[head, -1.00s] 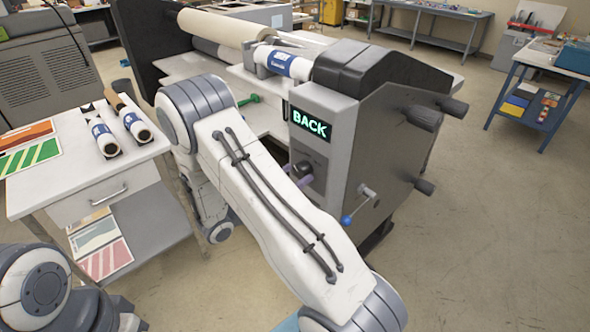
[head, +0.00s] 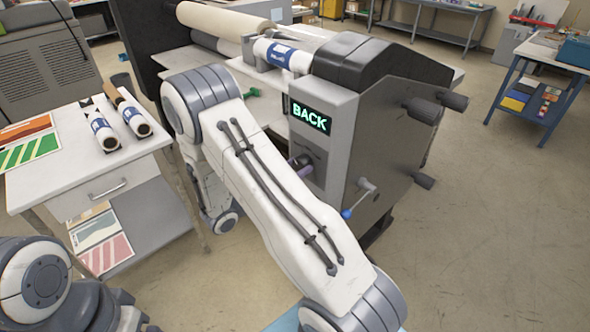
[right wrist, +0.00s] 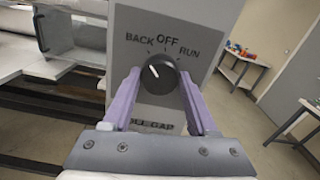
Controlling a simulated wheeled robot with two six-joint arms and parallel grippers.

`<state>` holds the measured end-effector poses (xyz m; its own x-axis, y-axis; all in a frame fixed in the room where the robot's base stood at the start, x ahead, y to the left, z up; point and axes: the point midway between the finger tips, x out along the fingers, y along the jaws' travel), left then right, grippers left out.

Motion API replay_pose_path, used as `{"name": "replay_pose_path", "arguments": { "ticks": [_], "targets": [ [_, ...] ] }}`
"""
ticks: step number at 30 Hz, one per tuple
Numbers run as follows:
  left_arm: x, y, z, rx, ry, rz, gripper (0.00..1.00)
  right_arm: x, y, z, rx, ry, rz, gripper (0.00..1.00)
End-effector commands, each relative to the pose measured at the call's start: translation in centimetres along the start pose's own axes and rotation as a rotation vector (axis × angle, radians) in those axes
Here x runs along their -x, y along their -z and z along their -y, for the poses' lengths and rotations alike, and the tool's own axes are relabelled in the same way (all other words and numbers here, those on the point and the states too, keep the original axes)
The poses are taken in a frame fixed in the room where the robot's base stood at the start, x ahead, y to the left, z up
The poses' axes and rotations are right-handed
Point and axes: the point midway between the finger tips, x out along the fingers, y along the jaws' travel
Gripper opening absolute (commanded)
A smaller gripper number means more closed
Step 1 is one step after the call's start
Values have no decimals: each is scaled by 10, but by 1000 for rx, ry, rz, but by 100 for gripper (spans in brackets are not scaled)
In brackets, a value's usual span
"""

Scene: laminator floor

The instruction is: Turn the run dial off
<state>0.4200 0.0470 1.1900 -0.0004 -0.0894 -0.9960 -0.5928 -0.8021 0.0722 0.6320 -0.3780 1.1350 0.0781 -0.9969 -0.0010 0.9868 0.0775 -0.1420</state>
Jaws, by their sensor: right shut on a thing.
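The run dial (right wrist: 159,75) is a round black knob with a white pointer mark, on the grey front panel of the laminator (head: 385,125). In the right wrist view the mark leans up and left, toward BACK, with OFF above the knob and RUN to its right. The lit green display (head: 311,118) reads BACK. My right gripper (right wrist: 159,82) is shut on the dial, one purple finger on each side. In the head view the gripper (head: 301,163) shows only partly beside the panel, and the dial is mostly hidden. My left gripper is out of view.
A crank with a blue knob (head: 347,213) sticks out low on the laminator's side, close to my right arm. A white table (head: 60,165) with film rolls stands at left. The floor at right is clear up to a blue bench (head: 540,100).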

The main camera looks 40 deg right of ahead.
Motion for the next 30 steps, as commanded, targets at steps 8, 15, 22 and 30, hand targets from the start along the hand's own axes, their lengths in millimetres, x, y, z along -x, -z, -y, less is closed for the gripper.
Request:
{"name": "replay_pose_path", "arguments": {
  "ticks": [8, 15, 22, 30],
  "targets": [
    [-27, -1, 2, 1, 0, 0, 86, 0, 4, -1, -191, -1, 2, 3],
    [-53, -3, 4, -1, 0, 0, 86, 0, 5, -1, -397, -1, 2, 3],
    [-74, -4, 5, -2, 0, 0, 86, 0, 4, 0, -565, -1, 2, 3],
    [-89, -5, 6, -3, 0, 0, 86, 0, 2, 0, -689, -1, 2, 3]
  ]
}}
